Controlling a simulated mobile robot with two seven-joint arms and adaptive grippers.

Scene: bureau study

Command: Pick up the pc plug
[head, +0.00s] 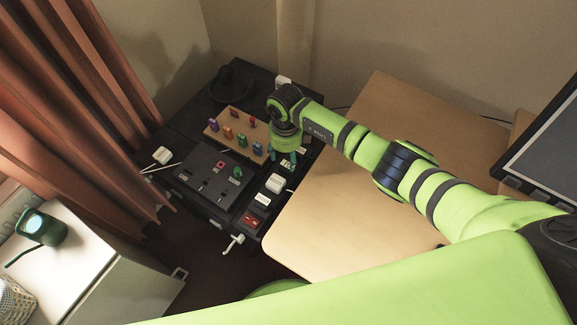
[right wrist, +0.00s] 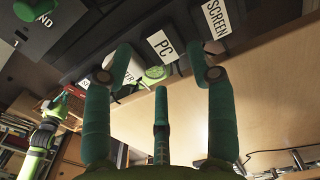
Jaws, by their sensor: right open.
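My right gripper (head: 285,161) is open over the right side of the black cabinet top. Its teal fingers also show in the right wrist view (right wrist: 160,82), with nothing held between them. A white label reading PC (right wrist: 163,46) lies ahead of the fingers. A white plug (head: 275,183) lies near the row of labels, just in front of the gripper.
A grey socket panel (head: 208,180) and a wooden board with coloured pieces (head: 240,134) lie left of my gripper. Another white plug (head: 162,155) is at the far left. A wooden desk (head: 335,205) borders the cabinet on the right. A SCREEN label (right wrist: 215,18) lies beyond PC.

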